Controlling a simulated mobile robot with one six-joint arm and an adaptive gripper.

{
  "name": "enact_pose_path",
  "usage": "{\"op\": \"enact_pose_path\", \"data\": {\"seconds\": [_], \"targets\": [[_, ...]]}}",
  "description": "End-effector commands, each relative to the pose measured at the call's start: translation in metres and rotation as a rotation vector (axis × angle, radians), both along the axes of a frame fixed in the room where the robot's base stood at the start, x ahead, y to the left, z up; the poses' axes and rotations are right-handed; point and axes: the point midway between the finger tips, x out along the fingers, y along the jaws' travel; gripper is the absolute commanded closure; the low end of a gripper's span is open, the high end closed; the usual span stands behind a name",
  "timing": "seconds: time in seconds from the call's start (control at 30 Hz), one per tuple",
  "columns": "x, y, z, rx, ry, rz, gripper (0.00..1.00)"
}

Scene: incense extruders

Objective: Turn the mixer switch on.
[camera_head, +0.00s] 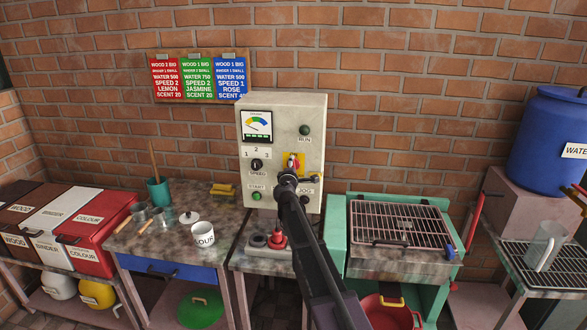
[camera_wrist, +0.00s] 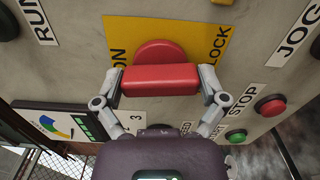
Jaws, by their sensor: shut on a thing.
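The mixer switch (camera_wrist: 160,80) is a red handle on a round red base. It sits on a yellow plate (camera_wrist: 120,35) whose visible lettering reads "ON" at the left and "LOCK" at the right in the wrist view. My gripper (camera_wrist: 160,88) is shut on the red handle, with one finger at each end of it. The handle lies nearly level across the wrist view. In the head view the switch (camera_head: 293,162) shows just above my gripper (camera_head: 288,178), on the front of the cream control box (camera_head: 312,110). My gripper and arm hide part of the plate.
The box carries a gauge (camera_head: 257,125), a speed knob (camera_head: 257,165), a green start button (camera_head: 257,196) and a green run lamp (camera_head: 305,130). A red stop button (camera_wrist: 270,106) is close to my gripper's right finger. A white mug (camera_head: 204,234) stands on the left bench.

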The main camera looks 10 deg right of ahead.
Motion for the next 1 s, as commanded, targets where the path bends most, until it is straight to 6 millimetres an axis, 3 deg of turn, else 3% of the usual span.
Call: {"op": "enact_pose_path", "data": {"seconds": [0.3,0.77,0.8,1.0], "targets": [[0.0005,0.0003,-0.0002,0.123,-0.04,0.0,0.56],[0.0008,0.0007,-0.0001,0.142,-0.046,0.001,0.56],[0.0008,0.0008,-0.0001,0.142,-0.046,0.001,0.03],[0.0005,0.0008,-0.0001,0.14,-0.045,0.001,0.0]]}}
